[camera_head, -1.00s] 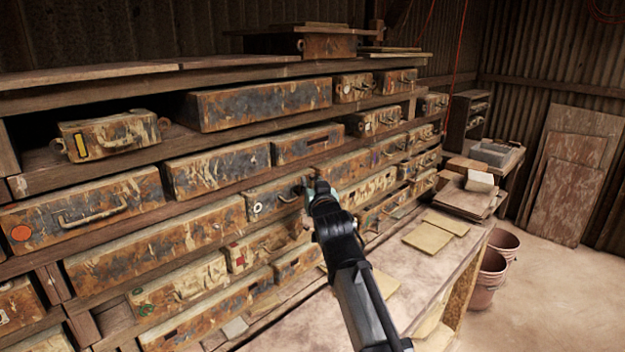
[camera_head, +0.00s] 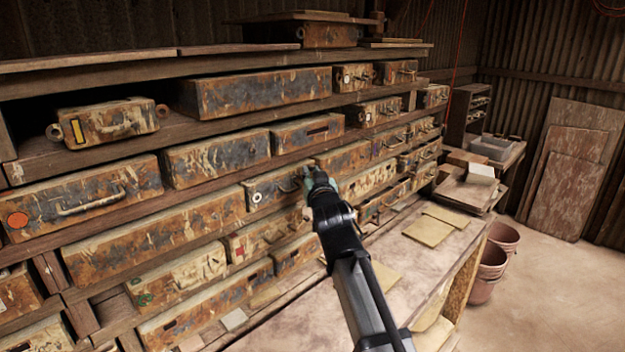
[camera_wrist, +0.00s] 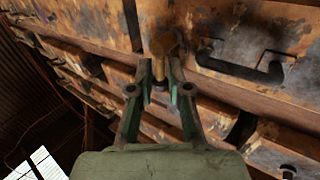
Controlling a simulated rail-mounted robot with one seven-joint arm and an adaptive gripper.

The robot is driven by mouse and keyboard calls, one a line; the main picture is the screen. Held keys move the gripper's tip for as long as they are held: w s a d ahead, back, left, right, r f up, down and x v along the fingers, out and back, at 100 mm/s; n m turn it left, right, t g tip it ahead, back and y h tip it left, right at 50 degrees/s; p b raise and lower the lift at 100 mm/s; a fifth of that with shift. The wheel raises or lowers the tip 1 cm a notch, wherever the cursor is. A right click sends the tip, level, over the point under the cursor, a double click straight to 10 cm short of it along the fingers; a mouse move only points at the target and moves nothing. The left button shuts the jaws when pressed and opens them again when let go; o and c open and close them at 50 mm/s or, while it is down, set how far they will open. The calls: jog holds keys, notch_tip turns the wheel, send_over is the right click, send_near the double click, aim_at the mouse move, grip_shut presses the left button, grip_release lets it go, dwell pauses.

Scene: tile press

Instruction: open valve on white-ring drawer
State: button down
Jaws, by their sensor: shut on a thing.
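The white-ring drawer (camera_head: 272,189) is a rusty metal drawer in the middle of the rack. Its white ring mark (camera_head: 257,198) is at the left of its front, with a dark handle (camera_head: 288,186) to the right. My gripper (camera_head: 318,182) is at the drawer's right end and hides that part in the head view. In the wrist view, my gripper (camera_wrist: 161,88) is shut on a brass-coloured valve (camera_wrist: 165,45) that stands out from the rusty front. A dark handle (camera_wrist: 240,68) lies beside it to the right. The valve's exact turn cannot be told.
Rusty drawers fill the rack around it, including one with an orange dot (camera_head: 90,198). A wooden bench (camera_head: 370,300) with flat tiles (camera_head: 428,230) lies below. Pinkish buckets (camera_head: 488,272) stand at the right, with open floor beyond.

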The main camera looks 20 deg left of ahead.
jog(key=shift+n+b, duration=0.3)
jog(key=c, duration=1.2)
grip_release()
jog(key=shift+s, duration=0.1)
jog(key=shift+c, duration=0.2)
jog(key=v, duration=1.2)
jog(key=shift+f, duration=0.15)
